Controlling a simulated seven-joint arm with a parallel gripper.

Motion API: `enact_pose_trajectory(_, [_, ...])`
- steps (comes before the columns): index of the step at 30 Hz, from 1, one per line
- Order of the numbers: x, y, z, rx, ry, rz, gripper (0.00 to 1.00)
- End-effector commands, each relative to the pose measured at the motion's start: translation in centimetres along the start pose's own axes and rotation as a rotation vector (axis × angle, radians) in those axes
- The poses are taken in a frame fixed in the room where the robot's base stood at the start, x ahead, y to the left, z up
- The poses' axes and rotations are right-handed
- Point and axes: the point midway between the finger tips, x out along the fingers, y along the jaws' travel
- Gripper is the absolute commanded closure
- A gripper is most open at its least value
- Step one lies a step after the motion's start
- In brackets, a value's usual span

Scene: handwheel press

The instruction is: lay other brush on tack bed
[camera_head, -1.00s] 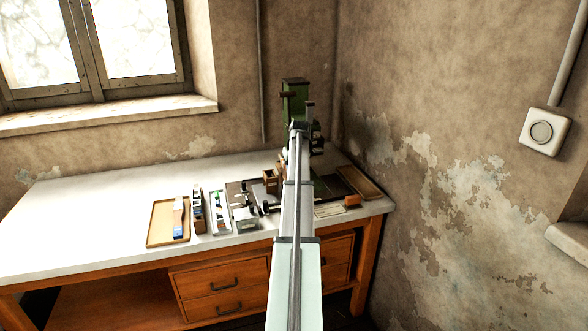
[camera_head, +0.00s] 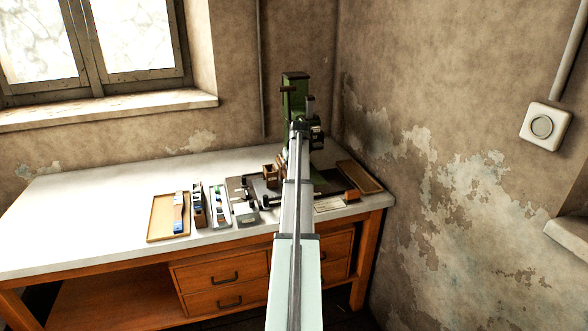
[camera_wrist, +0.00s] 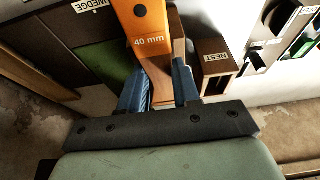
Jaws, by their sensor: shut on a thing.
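My gripper (camera_wrist: 160,92) has blue fingers, shut on an orange piece (camera_wrist: 147,28) marked "40 mm". It has a hole near its top and looks like a brush handle; no bristles show. In the head view my arm hides the gripper and the held piece. A flat tan tray (camera_head: 158,234) lies at the left of the group on the bench. A slim blue-and-tan brush-like thing (camera_head: 178,214) lies in it. I cannot tell for certain whether this tray is the tack bed.
A green press (camera_head: 294,98) stands at the back, partly behind my arm. Narrow holders (camera_head: 199,208) stand right of the tan tray. Another tray (camera_head: 362,178) lies at the right, near a small orange block (camera_head: 352,196). A "NEST" block (camera_wrist: 214,66) is close right of my fingers. The bench's left is clear.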

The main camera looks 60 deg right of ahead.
Motion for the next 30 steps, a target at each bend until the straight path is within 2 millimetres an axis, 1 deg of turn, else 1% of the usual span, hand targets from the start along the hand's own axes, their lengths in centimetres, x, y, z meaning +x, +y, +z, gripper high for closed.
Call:
enact_pose_trajectory(10, [-0.04, 0.01, -0.03, 0.0, 0.001, 0.0, 1.0])
enact_pose_trajectory(11, [-0.04, 0.01, -0.03, 0.0, 0.001, 0.0, 0.66])
enact_pose_trajectory(19, [-0.03, 0.01, -0.03, 0.0, 0.001, 0.0, 0.4])
enact_pose_trajectory(26, [-0.02, 0.01, 0.0, 0.0, 0.0, 0.0, 0.39])
enact_pose_trajectory(30, [-0.58, 0.01, -0.02, 0.0, 0.001, 0.0, 0.39])
